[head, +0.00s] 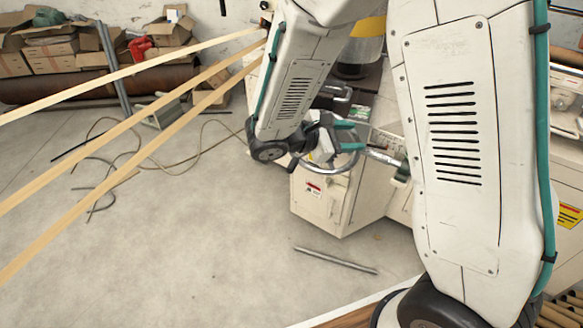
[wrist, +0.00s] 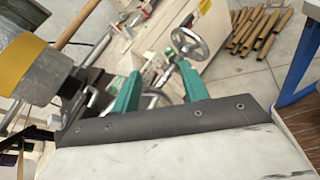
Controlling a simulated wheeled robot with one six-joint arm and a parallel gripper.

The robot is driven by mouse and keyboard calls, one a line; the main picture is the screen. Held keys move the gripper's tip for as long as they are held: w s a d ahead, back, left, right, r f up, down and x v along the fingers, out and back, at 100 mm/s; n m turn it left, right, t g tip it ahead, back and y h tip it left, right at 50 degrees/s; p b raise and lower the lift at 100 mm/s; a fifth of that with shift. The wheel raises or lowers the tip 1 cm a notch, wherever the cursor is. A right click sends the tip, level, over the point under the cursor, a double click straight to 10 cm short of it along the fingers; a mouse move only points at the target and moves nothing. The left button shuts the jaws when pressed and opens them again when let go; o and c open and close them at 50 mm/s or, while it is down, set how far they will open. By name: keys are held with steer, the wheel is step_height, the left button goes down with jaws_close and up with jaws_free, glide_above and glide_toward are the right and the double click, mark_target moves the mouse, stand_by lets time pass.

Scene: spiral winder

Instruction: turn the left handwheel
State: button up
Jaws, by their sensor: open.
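The left handwheel (head: 346,170), a metal ring, stands at the front of the cream machine in the head view. My gripper (head: 345,137) is at this wheel, its two teal fingers apart near the rim. My arm and gripper hide part of the wheel. In the wrist view my gripper (wrist: 160,88) is open, and part of a metal ring (wrist: 163,97) shows low between the fingers. Whether a finger touches the rim cannot be told. A second handwheel (wrist: 187,42), with a hub and spokes, stands farther off beyond the right finger in the wrist view.
The cream machine cabinet (head: 318,203) stands below the wheel. A metal rod (head: 335,260) lies on the floor in front of it. Wooden strips (head: 130,122) cross the left side. Cardboard boxes (head: 55,55) are stacked at the back left. The grey floor at left is mostly open.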

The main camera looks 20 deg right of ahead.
steer(key=w+a+f+n+t, duration=0.6)
steer(key=w+f+n+t, duration=0.15)
steer(key=f, duration=0.25)
steer(key=n+t+y, duration=0.3)
steer(key=n+t, duration=0.3)
steer(key=n, duration=0.2)
glide_toward(289, 171)
steer(key=shift+g, duration=0.25)
steer(key=x, duration=0.4)
steer(key=shift+d+r, duration=0.2)
steer(key=shift+r, duration=0.2)
steer(key=shift+w+f+y, duration=0.15)
steer(key=shift+f+y, duration=0.05)
steer(key=shift+y, duration=0.1)
steer(key=x, duration=0.7)
steer(key=shift+w, duration=0.15)
jaws_close()
